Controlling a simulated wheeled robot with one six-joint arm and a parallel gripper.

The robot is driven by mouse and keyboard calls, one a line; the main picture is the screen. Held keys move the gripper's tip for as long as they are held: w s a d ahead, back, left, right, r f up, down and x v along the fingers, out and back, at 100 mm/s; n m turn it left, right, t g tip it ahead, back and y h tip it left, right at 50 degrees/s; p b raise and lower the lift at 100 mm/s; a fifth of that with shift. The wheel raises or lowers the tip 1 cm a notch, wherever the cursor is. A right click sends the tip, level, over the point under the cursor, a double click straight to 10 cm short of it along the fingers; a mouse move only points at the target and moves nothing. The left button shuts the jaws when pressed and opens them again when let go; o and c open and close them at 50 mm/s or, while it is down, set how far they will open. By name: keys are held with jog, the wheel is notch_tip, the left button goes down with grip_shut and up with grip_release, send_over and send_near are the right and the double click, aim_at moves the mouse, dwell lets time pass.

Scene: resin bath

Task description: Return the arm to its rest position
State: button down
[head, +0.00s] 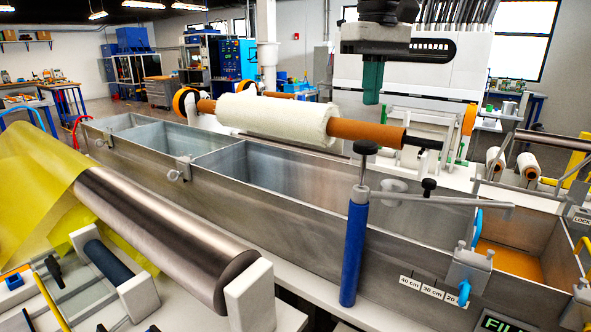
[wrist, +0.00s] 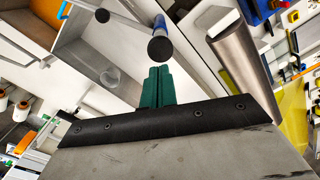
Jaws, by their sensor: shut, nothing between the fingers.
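My gripper (head: 372,84) hangs from the top of the head view with its green fingers together and nothing between them. It is above the far side of the metal bath (head: 330,215), right of the white roll's end. In the wrist view the green fingers (wrist: 156,87) are closed and point toward the blue post (wrist: 160,45). Nothing touches the fingers in either view.
The blue post (head: 354,250) with a side arm stands at the front edge. A steel roller (head: 165,235) with yellow film is at left. White rolls (head: 528,166) lie at right.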

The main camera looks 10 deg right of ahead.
jog(key=s+d+f+m+t, duration=0.1)
jog(key=s+d+f+m, duration=0.2)
jog(key=s+f, duration=2)
jog(key=shift+s, duration=0.9)
